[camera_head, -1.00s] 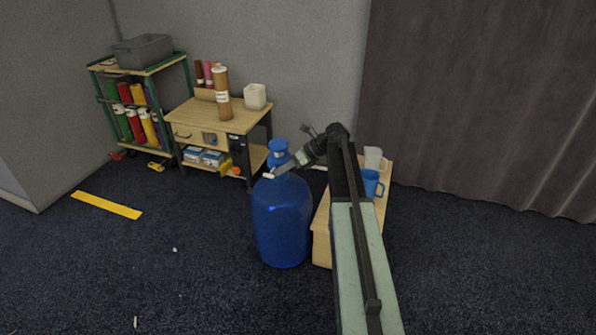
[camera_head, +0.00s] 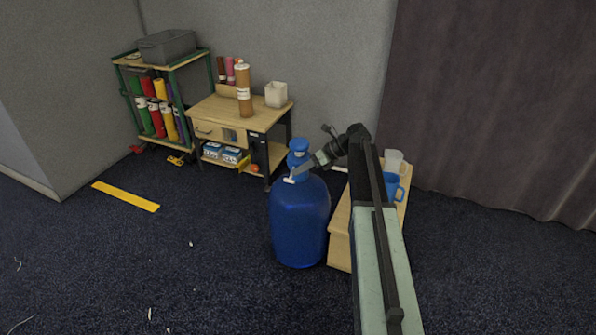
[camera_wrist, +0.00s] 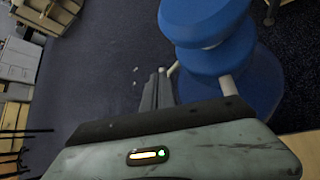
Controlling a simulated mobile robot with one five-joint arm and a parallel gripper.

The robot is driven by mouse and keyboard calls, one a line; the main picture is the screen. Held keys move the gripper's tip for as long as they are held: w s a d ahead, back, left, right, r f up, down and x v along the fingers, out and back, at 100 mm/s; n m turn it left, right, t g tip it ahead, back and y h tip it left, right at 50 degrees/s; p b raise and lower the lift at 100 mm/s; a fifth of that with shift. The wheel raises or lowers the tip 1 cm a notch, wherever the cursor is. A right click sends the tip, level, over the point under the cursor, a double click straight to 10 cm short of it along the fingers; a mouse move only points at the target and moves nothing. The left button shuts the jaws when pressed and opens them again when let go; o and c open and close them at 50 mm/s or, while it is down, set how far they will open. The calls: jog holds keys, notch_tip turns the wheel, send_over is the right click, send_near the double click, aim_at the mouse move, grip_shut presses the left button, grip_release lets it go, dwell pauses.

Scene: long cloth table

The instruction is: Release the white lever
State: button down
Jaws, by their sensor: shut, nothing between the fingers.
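A large blue bottle (camera_head: 299,222) with a blue cap (camera_head: 299,146) stands on the dark carpet, left of a low wooden bench. A small white lever (camera_head: 289,180) sticks out at its neck. In the wrist view the blue cap (camera_wrist: 205,20) fills the upper right, and a white rod end of the lever (camera_wrist: 173,69) shows just beyond my fingers. Another pale rod (camera_wrist: 228,85) shows below the neck. My gripper (camera_head: 305,168) is shut and empty, close beside the neck; its fingers (camera_wrist: 160,88) lie left of the neck. I cannot tell whether they touch the lever.
The wooden bench (camera_head: 340,247) carries a blue mug (camera_head: 392,187) and a white mug (camera_head: 393,160), right of the bottle under my arm. A wooden table (camera_head: 225,116) and a green shelf (camera_head: 160,100) stand behind.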

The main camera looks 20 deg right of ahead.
jog(key=shift+r, duration=0.1)
dwell(0.4)
jog(key=shift+r+p, duration=0.75)
jog(key=shift+p, duration=0.1)
jog(key=shift+f, duration=0.1)
jog(key=s+d+r+p, duration=0.3)
jog(key=s+d, duration=0.3)
jog(key=s, duration=0.3)
jog(key=shift+d+r+p, duration=0.25)
jog(key=shift+r+p, duration=0.05)
jog(key=shift+r, duration=0.1)
